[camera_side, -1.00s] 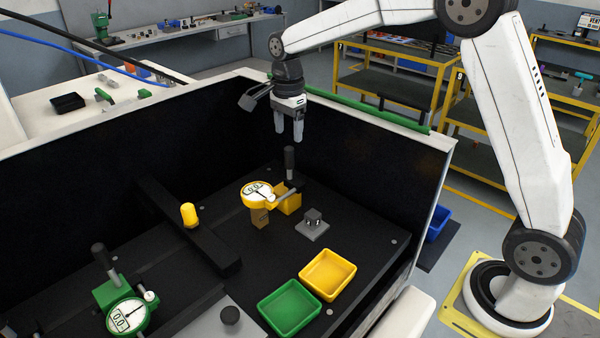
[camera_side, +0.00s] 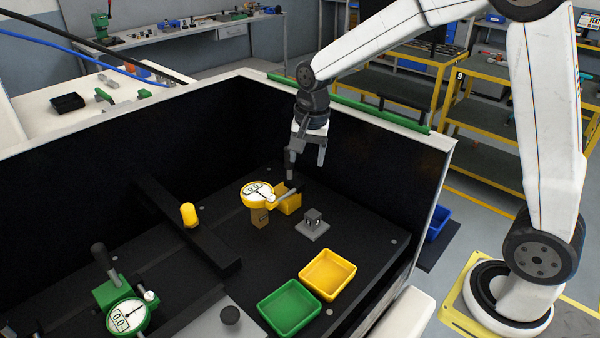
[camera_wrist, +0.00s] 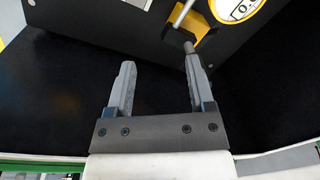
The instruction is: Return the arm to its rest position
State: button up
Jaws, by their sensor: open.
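My gripper (camera_side: 307,162) is open and empty in the side view. It hangs inside the black-walled enclosure, above and behind the yellow dial gauge (camera_side: 258,194). In the wrist view my gripper (camera_wrist: 158,78) shows two grey fingers spread apart with nothing between them. The yellow gauge's round dial (camera_wrist: 236,8) is cut off at the top right of the wrist view. Its yellow stand (camera_wrist: 190,22) and a grey rod show beyond the right fingertip. In the side view, one finger overlaps the gauge's dark handle, and I cannot tell whether they touch.
The black enclosure wall (camera_side: 385,170) stands close behind the gripper. Yellow (camera_side: 327,275) and green (camera_side: 289,307) trays sit at the front. A grey block (camera_side: 313,225), a yellow cylinder (camera_side: 189,214) and a green gauge (camera_side: 125,302) stand on the black deck. There is free air above.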

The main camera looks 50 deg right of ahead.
jog(key=s+f+n, duration=0.3)
jog(key=s+n, duration=0.2)
jog(key=s, duration=0.2)
jog(key=s+f+n+t, duration=0.1)
jog(key=s+f+n, duration=0.2)
jog(key=s+n, duration=0.3)
jog(key=shift+s+a+f+t, duration=0.3)
jog(key=shift+s+a+f, duration=0.1)
jog(key=shift+s, duration=0.75)
